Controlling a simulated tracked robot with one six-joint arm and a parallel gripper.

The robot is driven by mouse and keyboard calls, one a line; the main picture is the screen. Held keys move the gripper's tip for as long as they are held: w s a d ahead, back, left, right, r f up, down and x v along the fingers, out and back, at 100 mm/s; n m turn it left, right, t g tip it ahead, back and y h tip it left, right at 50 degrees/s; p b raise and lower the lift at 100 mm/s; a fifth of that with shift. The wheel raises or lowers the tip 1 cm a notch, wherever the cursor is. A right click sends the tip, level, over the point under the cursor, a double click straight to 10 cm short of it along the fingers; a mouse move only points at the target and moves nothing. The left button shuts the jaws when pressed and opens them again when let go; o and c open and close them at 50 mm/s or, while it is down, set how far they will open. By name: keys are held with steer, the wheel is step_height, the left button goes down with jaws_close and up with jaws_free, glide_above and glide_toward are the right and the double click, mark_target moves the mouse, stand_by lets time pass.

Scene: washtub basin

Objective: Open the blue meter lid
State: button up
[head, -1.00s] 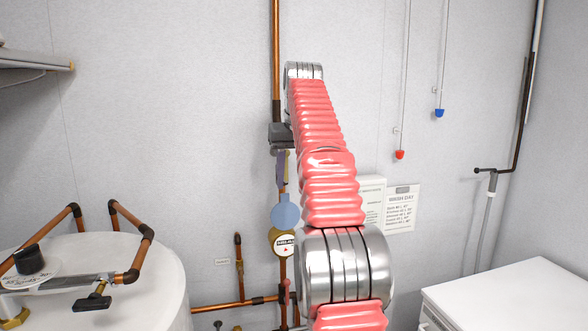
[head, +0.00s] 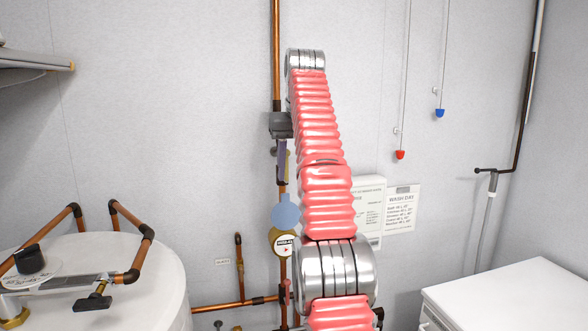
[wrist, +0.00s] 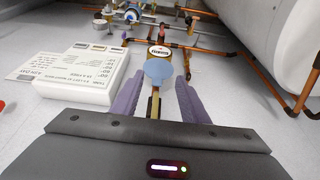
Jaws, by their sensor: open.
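The blue meter lid (head: 286,211) is a pale blue disc, swung up above the meter (head: 285,244), whose white dial is uncovered in its brass body. My gripper (head: 282,179) is just above the lid, pointing down along the copper pipe. In the wrist view the lid (wrist: 159,73) is ahead of the purple fingers of my gripper (wrist: 156,88), near the middle line between them. The meter's dial (wrist: 160,51) shows beyond it. The fingers are apart with nothing gripped. The lid's hinge is not clear.
A vertical copper pipe (head: 276,60) runs behind my gripper. A white box (head: 370,195) and a wash-day notice (head: 402,208) are on the wall to the right. A white tank (head: 110,270) with copper pipes stands left, and a white cabinet (head: 510,290) right.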

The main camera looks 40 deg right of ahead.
steer(key=shift+c, duration=0.6)
steer(key=shift+a+r, duration=0.2)
steer(key=shift+a, duration=0.2)
steer(key=c, duration=0.3)
steer(key=shift+n, duration=0.4)
steer(key=a, duration=0.2)
steer(key=a+r, duration=0.1)
steer(key=a, duration=0.2)
steer(key=shift+s+r, duration=0.1)
steer(key=shift+r, duration=0.05)
steer(key=c, duration=0.6)
steer(key=a, duration=0.1)
steer(key=s+a, duration=0.1)
steer(key=a, duration=0.2)
steer(key=shift+s+a, duration=0.3)
steer(key=shift+a, duration=0.05)
jaws_close()
steer(key=s+a+f+n+t, duration=0.2)
steer(key=s+a+f, duration=1.2)
steer(key=s+a, duration=0.2)
steer(key=s+a+f, duration=0.2)
steer(key=s+f, duration=0.3)
steer(key=f, duration=0.2)
steer(key=s+a+f+n+y, duration=0.1)
steer(key=s+a+f, duration=0.1)
steer(key=s+f, duration=0.3)
step_height(320, 180, down, 3)
steer(key=shift+s+a+r+n, duration=0.1)
steer(key=shift+s+a+n, duration=0.2)
steer(key=shift+a, duration=0.1)
